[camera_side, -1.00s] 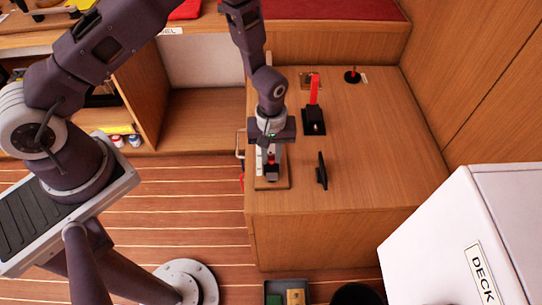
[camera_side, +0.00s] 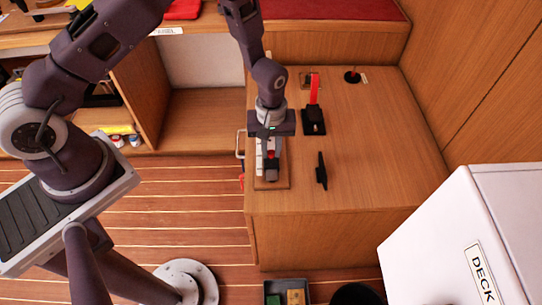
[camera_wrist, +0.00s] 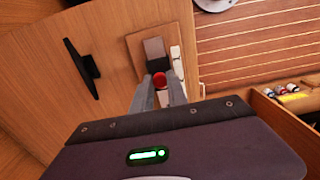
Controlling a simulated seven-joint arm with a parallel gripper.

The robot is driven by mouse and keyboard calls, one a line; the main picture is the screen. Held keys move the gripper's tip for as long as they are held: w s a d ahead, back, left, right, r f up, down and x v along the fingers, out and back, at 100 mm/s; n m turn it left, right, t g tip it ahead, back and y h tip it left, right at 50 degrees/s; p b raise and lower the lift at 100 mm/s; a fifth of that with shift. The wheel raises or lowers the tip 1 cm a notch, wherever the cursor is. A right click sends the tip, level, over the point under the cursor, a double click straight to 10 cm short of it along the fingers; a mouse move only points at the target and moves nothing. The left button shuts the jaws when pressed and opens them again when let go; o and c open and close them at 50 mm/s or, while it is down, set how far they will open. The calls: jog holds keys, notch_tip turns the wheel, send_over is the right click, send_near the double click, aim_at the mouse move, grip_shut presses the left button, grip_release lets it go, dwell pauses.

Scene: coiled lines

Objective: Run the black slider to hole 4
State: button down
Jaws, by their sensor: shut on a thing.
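The slider's red knob (camera_wrist: 160,80) sits between the two fingertips of my gripper (camera_wrist: 162,84) in the wrist view. In the side view my gripper (camera_side: 270,152) reaches down from above onto the slider (camera_side: 271,166), which shows as a small dark piece with red at its top. My gripper is shut on the slider. The slider is on a track with a wooden base (camera_side: 272,184) near the left edge of the bench top. A dark grey strip of the track (camera_wrist: 154,48) shows beyond the knob. The holes and their numbers cannot be made out.
A black cleat (camera_side: 321,171) stands right of the track. A black block with an upright red lever (camera_side: 314,118) and a red-topped black piece (camera_side: 352,76) are farther back. White labels (camera_wrist: 177,62) run beside the track. The bench's right side is clear.

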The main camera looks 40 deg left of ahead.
jog(key=shift+w+a, duration=1.4)
jog(key=shift+w+a, duration=1.75)
jog(key=shift+a, duration=0.05)
jog(key=shift+w+a, duration=1.25)
jog(key=shift+f, duration=0.55)
jog(key=c, duration=1.4)
grip_release()
jog(key=shift+s, duration=0.1)
jog(key=shift+c, duration=0.2)
